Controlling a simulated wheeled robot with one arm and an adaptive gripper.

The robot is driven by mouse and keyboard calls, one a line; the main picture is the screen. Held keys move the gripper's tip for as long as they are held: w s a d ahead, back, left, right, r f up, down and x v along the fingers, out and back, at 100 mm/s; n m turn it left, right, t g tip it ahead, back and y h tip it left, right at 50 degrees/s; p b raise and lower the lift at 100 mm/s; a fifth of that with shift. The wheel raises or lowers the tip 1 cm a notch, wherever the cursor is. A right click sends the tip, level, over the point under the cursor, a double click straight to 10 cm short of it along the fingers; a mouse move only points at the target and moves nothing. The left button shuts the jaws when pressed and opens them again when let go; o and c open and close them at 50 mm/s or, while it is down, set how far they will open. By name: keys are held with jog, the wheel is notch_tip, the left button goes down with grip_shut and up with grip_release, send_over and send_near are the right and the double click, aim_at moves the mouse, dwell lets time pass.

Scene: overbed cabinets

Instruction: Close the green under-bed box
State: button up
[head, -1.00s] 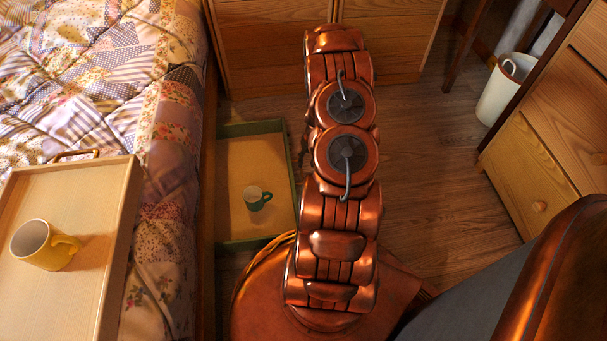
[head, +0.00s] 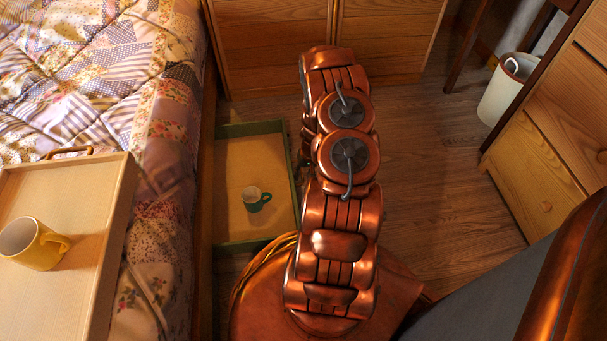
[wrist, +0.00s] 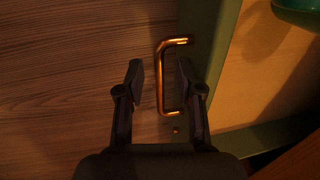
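The green under-bed box (head: 290,165) stands pulled out on the floor beside the bed, open at the top, with a tan bottom. A green and white mug (head: 257,198) sits inside it; part of a green mug (wrist: 298,12) shows in the wrist view. In the wrist view a brassy handle (wrist: 161,62) sits on the outside of the box's green wall (wrist: 213,60). My gripper (wrist: 159,72) is open, with its fingers on either side of the handle's long bar. I cannot tell whether they touch it. My arm hides the gripper in the head view.
The bed (head: 90,75) is at the left, with a wooden tray (head: 85,225) holding a yellow mug (head: 38,245). A wooden cabinet (head: 270,50) stands behind, drawers (head: 535,185) at right, and a white bin (head: 505,95) nearby. The floor (head: 435,160) right of my arm is clear.

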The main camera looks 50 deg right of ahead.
grip_shut()
dwell(0.6)
